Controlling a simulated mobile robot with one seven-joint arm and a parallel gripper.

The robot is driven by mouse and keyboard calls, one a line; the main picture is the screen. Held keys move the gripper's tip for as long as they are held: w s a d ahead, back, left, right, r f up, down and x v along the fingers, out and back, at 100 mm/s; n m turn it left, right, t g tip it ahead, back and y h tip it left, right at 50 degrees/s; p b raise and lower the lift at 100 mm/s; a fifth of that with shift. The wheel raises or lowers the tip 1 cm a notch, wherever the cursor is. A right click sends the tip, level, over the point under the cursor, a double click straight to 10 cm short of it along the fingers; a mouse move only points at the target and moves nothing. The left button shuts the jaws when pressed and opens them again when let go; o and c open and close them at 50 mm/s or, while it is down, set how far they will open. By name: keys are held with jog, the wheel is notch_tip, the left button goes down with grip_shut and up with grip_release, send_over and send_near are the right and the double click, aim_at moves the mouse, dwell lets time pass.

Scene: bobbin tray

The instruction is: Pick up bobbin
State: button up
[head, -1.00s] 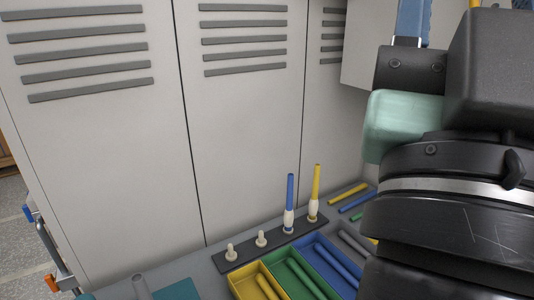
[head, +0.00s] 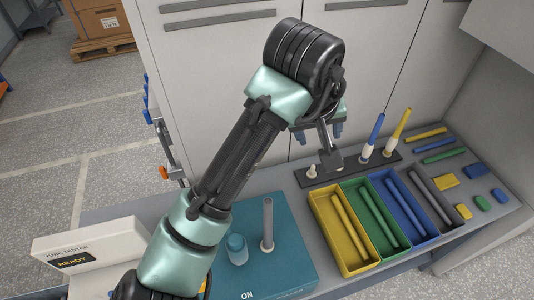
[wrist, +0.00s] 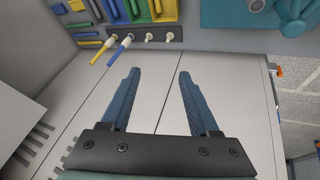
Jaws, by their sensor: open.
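A dark peg rack (head: 345,173) stands at the back of the bench. A blue bobbin (head: 377,128) and a yellow bobbin (head: 401,123) stand upright on its right pegs, each with a pale lower part. They also show in the wrist view, blue (wrist: 118,50) and yellow (wrist: 103,49). Two other pegs are bare. A grey tube (head: 268,222) stands upright on a teal tester pad (head: 290,255). My gripper (wrist: 159,74) is open and empty, its blue fingers apart, facing the cabinet doors. In the head view it is partly hidden above the rack's left end.
Yellow (head: 343,270), green, blue and grey bins in front of the rack hold loose tubes. More tubes and small coloured blocks lie at the bench's right. A teal cup (head: 237,248) and a white tube tester box (head: 85,242) are at left. Cabinet doors (head: 225,70) close off the back.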

aim_at(268, 210)
jog(key=s+a+f+g+y, duration=0.1)
jog(key=s+a, duration=0.1)
jog(key=s+a+f+n+g+y+p, duration=0.1)
jog(key=a+g, duration=0.1)
jog(key=a, duration=0.1)
jog(key=s+a+f+n+g, duration=0.1)
jog(key=s+a, duration=0.1)
jog(key=a, duration=0.1)
jog(key=shift+s+a+f+g+y+p, duration=0.25)
jog(key=shift+s+f+g+y+p, duration=0.05)
jog(key=shift+g+y+p, duration=0.1)
jog(key=shift+n, duration=0.3)
jog(key=f+b, duration=0.2)
jog(key=f, duration=0.5)
jog(key=shift+s, duration=0.2)
jog(key=shift+a+f, duration=0.15)
jog(key=shift+f, duration=0.35)
jog(key=shift+w+f+p, duration=0.1)
jog(key=shift+f+p, duration=0.8)
jog(key=shift+f, duration=1.7)
grip_shut()
